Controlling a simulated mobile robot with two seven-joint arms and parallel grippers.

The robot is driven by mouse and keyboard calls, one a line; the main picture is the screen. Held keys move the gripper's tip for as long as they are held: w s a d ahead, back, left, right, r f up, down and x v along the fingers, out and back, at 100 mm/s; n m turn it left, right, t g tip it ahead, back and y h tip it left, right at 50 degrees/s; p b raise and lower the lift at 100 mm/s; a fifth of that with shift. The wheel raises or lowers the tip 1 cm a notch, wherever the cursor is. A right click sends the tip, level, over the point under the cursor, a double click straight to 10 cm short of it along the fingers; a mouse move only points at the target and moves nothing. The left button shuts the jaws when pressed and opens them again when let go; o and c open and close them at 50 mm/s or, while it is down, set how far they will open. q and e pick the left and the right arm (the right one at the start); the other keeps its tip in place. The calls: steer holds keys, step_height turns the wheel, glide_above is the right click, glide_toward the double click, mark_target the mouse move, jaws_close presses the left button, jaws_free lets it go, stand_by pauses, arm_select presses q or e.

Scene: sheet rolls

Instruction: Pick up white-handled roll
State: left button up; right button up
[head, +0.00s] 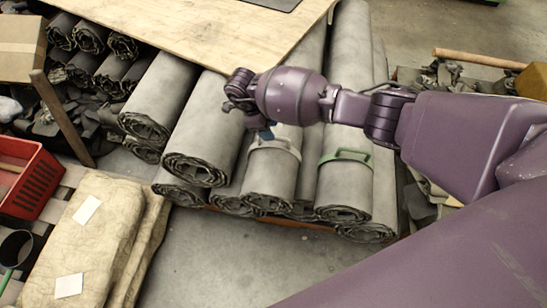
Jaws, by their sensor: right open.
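The white-handled roll (268,182) is a grey sheet roll lying in the pile at the centre of the head view. Its pale handle (272,146) sits across its top, near the front end. My right arm comes in from the right and passes over the roll's back part, hiding some of it. My right gripper (266,133) hangs just above and beside the white handle, its fingers small and partly hidden by the wrist. It is open, with nothing seen in it. I cannot tell whether it touches the handle. My left gripper is not in view.
A green-handled roll (345,185) lies to the right, and a larger roll (205,130) to the left. A red crate (28,178) and stacked sacks (95,235) stand at left. The floor in front (215,250) is clear.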

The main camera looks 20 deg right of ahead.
mark_target(274, 155)
steer(key=b+x, duration=0.1)
steer(key=x, duration=0.3)
steer(key=shift+s+a+f, duration=0.1)
steer(key=shift+s+f, duration=0.05)
steer(key=shift+f, duration=0.15)
jaws_close()
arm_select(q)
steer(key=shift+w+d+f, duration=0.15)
arm_select(e)
steer(key=shift+r, duration=0.25)
